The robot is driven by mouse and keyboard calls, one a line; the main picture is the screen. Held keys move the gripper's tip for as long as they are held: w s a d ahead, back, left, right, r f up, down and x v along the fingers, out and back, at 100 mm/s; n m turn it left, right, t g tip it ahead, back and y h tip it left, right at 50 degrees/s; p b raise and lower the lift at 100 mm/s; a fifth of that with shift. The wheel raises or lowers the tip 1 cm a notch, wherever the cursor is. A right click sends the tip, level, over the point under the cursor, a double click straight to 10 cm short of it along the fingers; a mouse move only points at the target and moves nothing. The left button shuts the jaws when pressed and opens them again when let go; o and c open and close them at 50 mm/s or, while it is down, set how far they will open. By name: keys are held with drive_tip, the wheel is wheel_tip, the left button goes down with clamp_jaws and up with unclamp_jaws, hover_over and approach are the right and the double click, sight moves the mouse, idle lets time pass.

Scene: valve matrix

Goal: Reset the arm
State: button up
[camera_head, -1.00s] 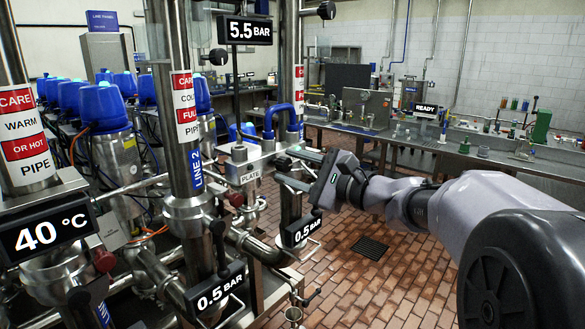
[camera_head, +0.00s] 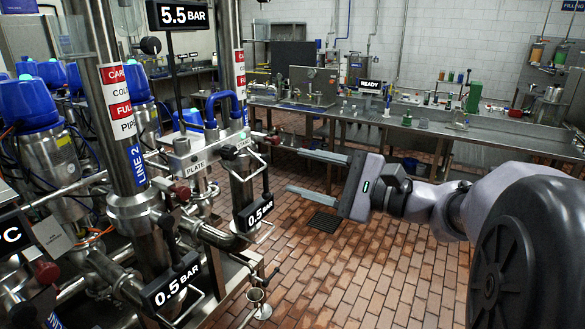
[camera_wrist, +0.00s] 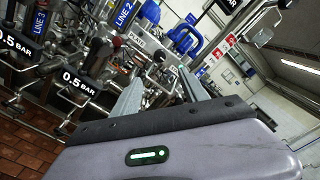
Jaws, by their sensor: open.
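My gripper (camera_head: 306,173) is open and empty in the head view. Its two long grey fingers point left toward the valve rig, with clear floor beneath them. The arm reaches in from the right edge, roughly level. In the wrist view my gripper (camera_wrist: 158,82) shows its two fingers spread apart with nothing between them. In the head view the fingertips look apart from the rig's blue-handled pipe (camera_head: 224,105).
The valve rig (camera_head: 190,165) with pipes, handles and gauge signs fills the left. A steel workbench (camera_head: 440,130) with small items runs along the back wall. The brick floor (camera_head: 330,275) in the middle is clear, with a drain grate (camera_head: 324,222).

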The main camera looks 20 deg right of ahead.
drive_tip(key=shift+s+d, duration=0.4)
drive_tip(key=shift+s, duration=0.2)
drive_tip(key=s+a+f+n+g+h, duration=0.2)
drive_tip(key=s+a+f+n+g, duration=0.3)
drive_tip(key=a, duration=0.4)
drive_tip(key=s+a+f+n+g+h, duration=0.1)
drive_tip(key=s+a+f+n+g, duration=0.25)
drive_tip(key=s+a+f, duration=0.45)
drive_tip(key=s+d+f+n+h, duration=0.2)
drive_tip(key=s+f+n+h, duration=0.2)
drive_tip(key=s+n+h, duration=0.1)
drive_tip(key=shift+s+d+h, duration=0.25)
drive_tip(key=shift+s+h, duration=0.05)
drive_tip(key=shift+s, duration=0.05)
